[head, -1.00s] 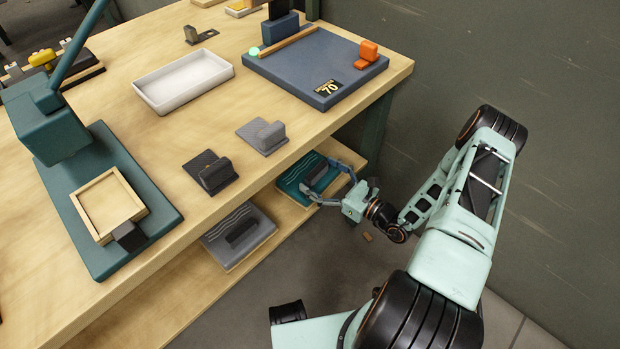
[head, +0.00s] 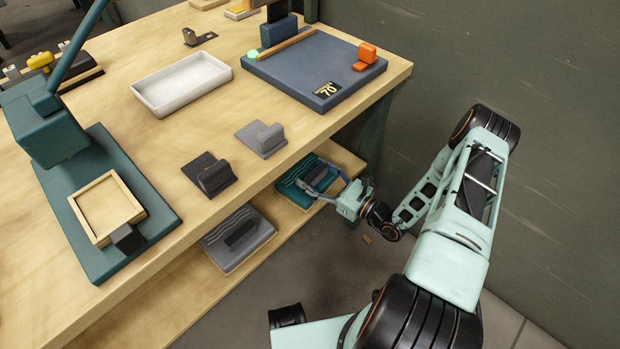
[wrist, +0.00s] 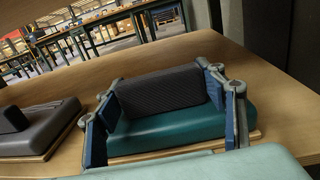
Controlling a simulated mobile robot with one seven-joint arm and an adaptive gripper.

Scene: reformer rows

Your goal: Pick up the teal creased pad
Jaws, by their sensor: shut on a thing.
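The teal creased pad (head: 297,175) lies on a thin wooden board on the shelf under the bench. It has wavy crease lines and a dark upright grip block (wrist: 160,88) on top. My gripper (head: 318,182) reaches in from the right, its fingers on either side of the block. In the wrist view my gripper (wrist: 160,100) has a blue-padded finger at each end of the block, closed on it. The pad's teal body (wrist: 165,128) shows below the block and still appears to sit on its board. The bench top hides part of the pad's far side.
A grey pad (head: 240,238) with a dark block sits on the same shelf to the left. On the bench top above are a dark grey block (head: 209,175), a lighter grey one (head: 261,138), a white tray (head: 182,85) and a blue plate (head: 310,75). A wall stands right.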

